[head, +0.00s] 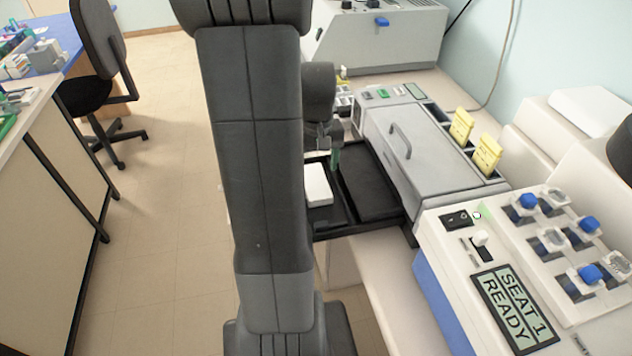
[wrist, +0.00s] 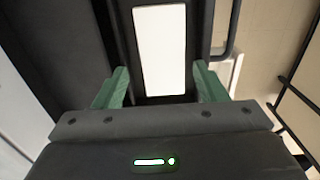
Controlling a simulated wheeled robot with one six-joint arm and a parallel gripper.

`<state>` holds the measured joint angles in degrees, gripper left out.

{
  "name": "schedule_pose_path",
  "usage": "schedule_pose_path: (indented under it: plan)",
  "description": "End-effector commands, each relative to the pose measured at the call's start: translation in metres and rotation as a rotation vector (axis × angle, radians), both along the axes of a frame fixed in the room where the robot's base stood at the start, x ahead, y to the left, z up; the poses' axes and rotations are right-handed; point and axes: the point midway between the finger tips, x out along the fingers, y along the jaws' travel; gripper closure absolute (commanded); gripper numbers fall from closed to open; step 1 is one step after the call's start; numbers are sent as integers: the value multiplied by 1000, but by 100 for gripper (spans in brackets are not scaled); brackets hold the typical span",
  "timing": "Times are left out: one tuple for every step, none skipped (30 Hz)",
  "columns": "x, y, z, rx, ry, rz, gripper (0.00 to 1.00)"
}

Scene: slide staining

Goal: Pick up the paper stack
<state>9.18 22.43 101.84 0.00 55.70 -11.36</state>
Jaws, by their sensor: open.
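The paper stack (head: 317,186) is a white rectangular block lying in the left part of a black tray (head: 333,229), beside the grey machine. In the wrist view the white stack (wrist: 161,50) shows straight ahead, centred between the fingers. My gripper (wrist: 161,88) is open, with one green finger on each side of the stack's near end and nothing held. In the head view my gripper (head: 335,158) is over the tray, just above and right of the stack, and partly hidden by my arm. I cannot tell how high the fingers are above it.
A white panel with blue knobs and a display reading "SEAT 1 READY" (head: 514,309) is at front right. A chair (head: 100,60) and open floor lie left.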

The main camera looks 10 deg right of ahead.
Motion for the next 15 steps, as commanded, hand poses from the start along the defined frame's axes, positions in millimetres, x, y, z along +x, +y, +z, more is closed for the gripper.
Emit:
schedule_pose_path:
  plan:
    - [0, 0, -3, 0, 2, 0, 35]
    - [0, 1, -5, 1, 3, 0, 35]
    - [0, 1, -10, 1, 5, 0, 35]
    - [1, 1, -13, 1, 4, 0, 35]
    - [1, 2, -17, 1, 5, 0, 35]
    - [2, 2, -23, 1, 6, 0, 35]
    - [2, 3, -27, 1, 6, 0, 35]
    - [2, 3, -31, 1, 5, 0, 35]
    - [2, 3, -37, 1, 6, 0, 35]
    - [3, 3, -40, 1, 4, 0, 35]
    - [3, 3, -43, 1, 4, 0, 35]
    - [3, 3, -47, 1, 3, 0, 35]
    - [3, 3, -49, 0, 2, 0, 35]
    - [3, 3, -50, 0, 2, 0, 35]
    - [3, 3, -51, 0, 2, 0, 35]
